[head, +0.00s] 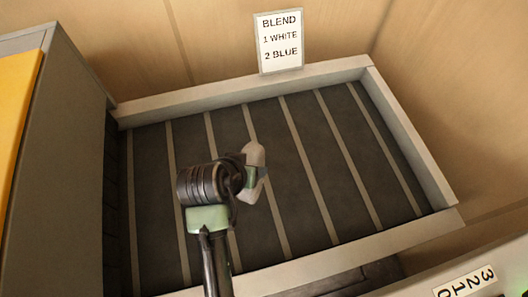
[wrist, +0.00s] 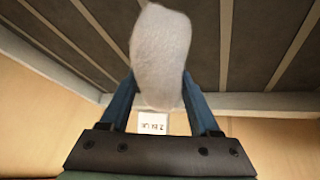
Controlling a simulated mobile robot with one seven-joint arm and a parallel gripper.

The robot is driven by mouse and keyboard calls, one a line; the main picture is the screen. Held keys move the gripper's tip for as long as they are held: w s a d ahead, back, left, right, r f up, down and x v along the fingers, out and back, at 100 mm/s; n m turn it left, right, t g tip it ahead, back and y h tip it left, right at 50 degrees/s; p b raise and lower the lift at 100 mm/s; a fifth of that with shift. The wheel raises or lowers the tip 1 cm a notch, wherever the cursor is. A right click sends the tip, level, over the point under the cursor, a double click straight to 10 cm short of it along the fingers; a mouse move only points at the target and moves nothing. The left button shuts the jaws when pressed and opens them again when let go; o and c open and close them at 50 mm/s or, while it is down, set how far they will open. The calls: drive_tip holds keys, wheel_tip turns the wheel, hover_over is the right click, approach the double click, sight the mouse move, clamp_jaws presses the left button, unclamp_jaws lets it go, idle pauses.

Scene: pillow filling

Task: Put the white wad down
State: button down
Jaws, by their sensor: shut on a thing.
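The white wad (wrist: 160,55) is a pale, fuzzy, rounded lump between the two blue fingers of my gripper (wrist: 160,95) in the wrist view. In the head view the wad (head: 254,154) shows as a pale rounded end just beyond my gripper (head: 252,175). My gripper is shut on the wad. It is over the dark slatted tray (head: 305,170), left of its middle. I cannot tell how high the wad is above the slats, or whether it touches them.
A pale raised rim (head: 415,140) borders the tray. A sign (head: 280,42) reading "BLEND 1 WHITE 2 BLUE" stands at the back rim. A grey cabinet (head: 60,150) is at the left. A number label (head: 466,284) is at the lower right. The tray's right side is clear.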

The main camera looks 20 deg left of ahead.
drive_tip(key=shift+s+f, duration=0.2)
drive_tip(key=shift+f, duration=3.75)
drive_tip(key=shift+f, duration=0.1)
drive_tip(key=shift+f+b, duration=0.35)
drive_tip(key=shift+f, duration=0.05)
drive_tip(key=shift+f, duration=0.1)
drive_tip(key=shift+c, duration=0.6)
unclamp_jaws()
